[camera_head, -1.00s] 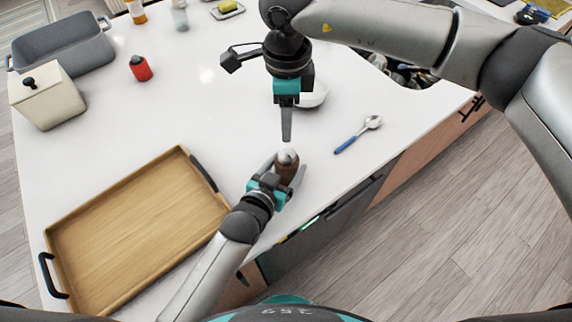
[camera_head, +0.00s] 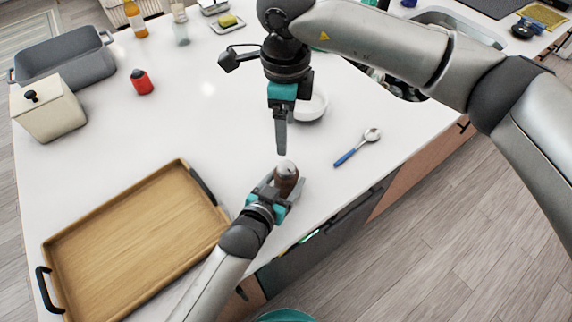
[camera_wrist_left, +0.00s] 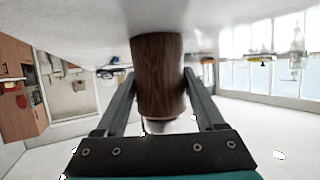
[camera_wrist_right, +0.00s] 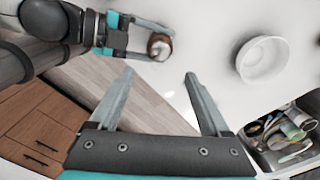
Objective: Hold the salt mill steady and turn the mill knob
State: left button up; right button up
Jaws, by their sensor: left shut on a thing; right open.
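The salt mill (camera_head: 287,177) is a dark brown wooden cylinder with a silvery knob (camera_head: 286,166) on top. It stands upright near the island's front edge. My left gripper (camera_head: 275,185) is shut on its body, one finger on each side; the wood grain shows between the fingers in the left wrist view (camera_wrist_left: 160,75). My right gripper (camera_head: 281,150) points down just above and behind the mill, apart from the knob. In the right wrist view its fingers (camera_wrist_right: 158,78) are spread and empty, and the mill (camera_wrist_right: 160,45) shows beyond them.
A wooden tray (camera_head: 130,245) with black handles lies left of the mill. A blue-handled spoon (camera_head: 352,153) and a white bowl (camera_head: 311,106) are to the right.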

aim_at(286, 166)
jog(key=shift+m, duration=0.3)
notch_tip(286, 166, down, 12)
jog(key=shift+r, duration=0.25)
jog(key=shift+c, duration=0.4)
grip_shut()
jog(key=shift+m, duration=0.3)
